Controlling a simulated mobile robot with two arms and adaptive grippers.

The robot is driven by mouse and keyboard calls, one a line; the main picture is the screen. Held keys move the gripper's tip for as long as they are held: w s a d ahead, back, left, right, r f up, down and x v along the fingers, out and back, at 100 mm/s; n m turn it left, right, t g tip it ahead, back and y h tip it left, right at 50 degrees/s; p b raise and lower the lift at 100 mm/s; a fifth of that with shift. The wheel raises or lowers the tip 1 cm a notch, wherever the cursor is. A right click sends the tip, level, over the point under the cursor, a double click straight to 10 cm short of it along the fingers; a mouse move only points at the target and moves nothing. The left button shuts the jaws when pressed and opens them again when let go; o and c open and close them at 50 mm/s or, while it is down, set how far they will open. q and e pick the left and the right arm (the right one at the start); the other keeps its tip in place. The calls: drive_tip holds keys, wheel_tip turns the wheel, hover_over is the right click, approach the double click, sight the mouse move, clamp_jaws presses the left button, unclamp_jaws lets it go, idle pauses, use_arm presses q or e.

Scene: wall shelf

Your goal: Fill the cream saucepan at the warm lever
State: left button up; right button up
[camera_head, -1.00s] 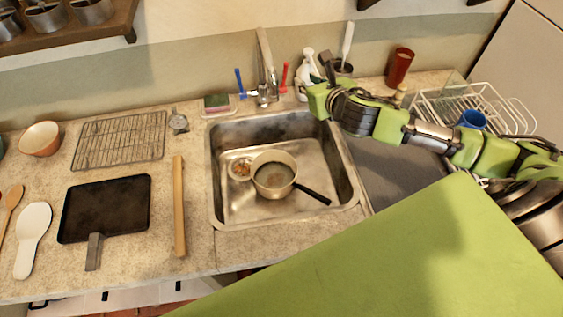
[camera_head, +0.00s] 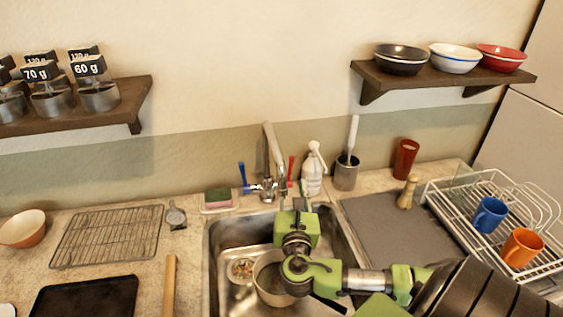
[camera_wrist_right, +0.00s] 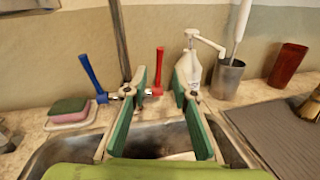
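The cream saucepan (camera_head: 266,279) sits in the sink (camera_head: 222,257), partly hidden by my right arm; its dark handle points to the lower right. The tap (camera_head: 272,150) stands behind the sink. It has a blue lever (camera_head: 243,173) on the left and a red lever (camera_head: 291,169) on the right, both standing up. My right gripper (camera_head: 293,196) is over the back of the sink, in front of the tap. In the right wrist view, its fingers (camera_wrist_right: 161,88) are open and empty, and the red lever (camera_wrist_right: 158,66) shows between them, ahead. My left gripper is out of view.
A white pump bottle (camera_head: 313,172) and a grey holder with a brush (camera_head: 345,171) stand right of the tap. A sponge (camera_head: 218,197) lies to the left. A small dish (camera_head: 241,268) is beside the saucepan. A dish rack (camera_head: 472,243) holds mugs at right.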

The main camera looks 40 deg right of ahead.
sight(292, 161)
drive_tip(key=p+x, duration=0.2)
drive_tip(key=x, duration=1)
drive_tip(key=shift+w+d, duration=0.25)
drive_tip(key=shift+w, duration=0.05)
clamp_jaws()
